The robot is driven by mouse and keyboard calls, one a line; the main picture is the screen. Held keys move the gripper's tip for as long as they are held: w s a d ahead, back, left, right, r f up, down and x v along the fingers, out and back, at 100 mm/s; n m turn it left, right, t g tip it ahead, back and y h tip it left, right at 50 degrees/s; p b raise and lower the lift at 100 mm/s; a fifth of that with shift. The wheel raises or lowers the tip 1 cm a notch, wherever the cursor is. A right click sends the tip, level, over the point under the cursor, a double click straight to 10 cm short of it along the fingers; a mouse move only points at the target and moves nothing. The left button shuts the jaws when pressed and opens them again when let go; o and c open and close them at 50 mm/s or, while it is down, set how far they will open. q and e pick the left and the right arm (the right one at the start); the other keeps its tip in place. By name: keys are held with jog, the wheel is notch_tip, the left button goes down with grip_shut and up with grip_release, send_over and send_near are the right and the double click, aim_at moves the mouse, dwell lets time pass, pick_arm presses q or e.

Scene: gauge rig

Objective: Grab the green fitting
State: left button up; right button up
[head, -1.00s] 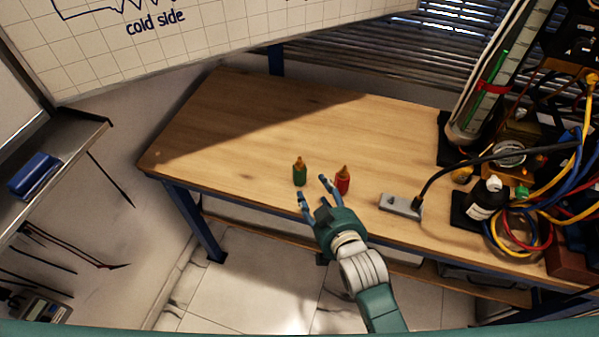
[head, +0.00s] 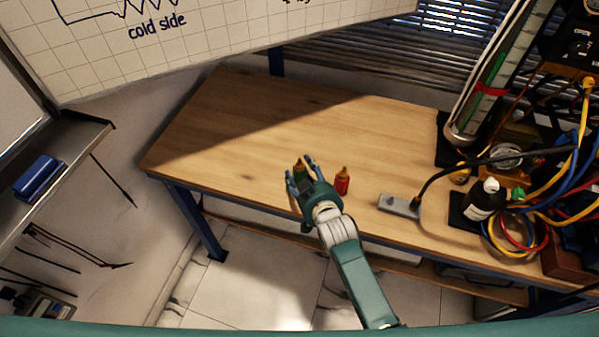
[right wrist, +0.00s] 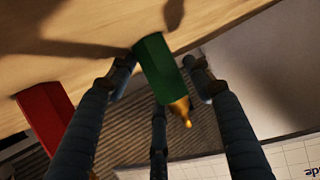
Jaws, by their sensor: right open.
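The green fitting (head: 299,170) has a brass tip and stands on the wooden table near its front edge, partly hidden by my right gripper in the head view. My right gripper (head: 301,172) is open, its fingers on either side of the fitting. In the right wrist view the green fitting (right wrist: 158,68) lies between the spread fingers (right wrist: 163,80); I cannot tell whether any finger touches it. My left gripper is not in view.
A red fitting (head: 342,182) stands just right of my right gripper and also shows in the right wrist view (right wrist: 47,112). A grey block (head: 399,205) with a black cable and a black bottle (head: 481,200) are further right. The table's left part (head: 215,130) is clear.

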jog(key=shift+r, duration=0.1)
jog(key=c, duration=1.2)
